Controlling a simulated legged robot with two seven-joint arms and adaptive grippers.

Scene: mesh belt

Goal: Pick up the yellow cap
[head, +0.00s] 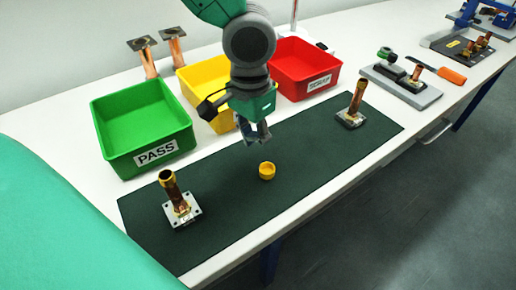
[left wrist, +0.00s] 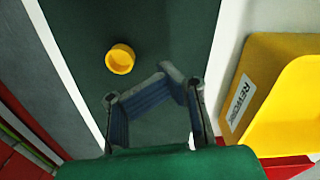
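The yellow cap (head: 267,171) sits alone on the dark green mat (head: 300,158), near its middle, with a hollow top. It also shows in the left wrist view (left wrist: 120,59), beyond my fingers. My left gripper (head: 258,138) is above the mat, just behind and above the cap, pointing down. In the left wrist view its two fingers (left wrist: 152,95) are apart with nothing between them, and the cap is outside them. My right gripper is not seen in either view.
Copper pipe fittings on square plates stand on the mat at left (head: 180,205) and right (head: 352,108). Behind it are a green PASS bin (head: 155,155), a yellow bin (left wrist: 240,100) and a red bin (head: 318,85). The mat around the cap is clear.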

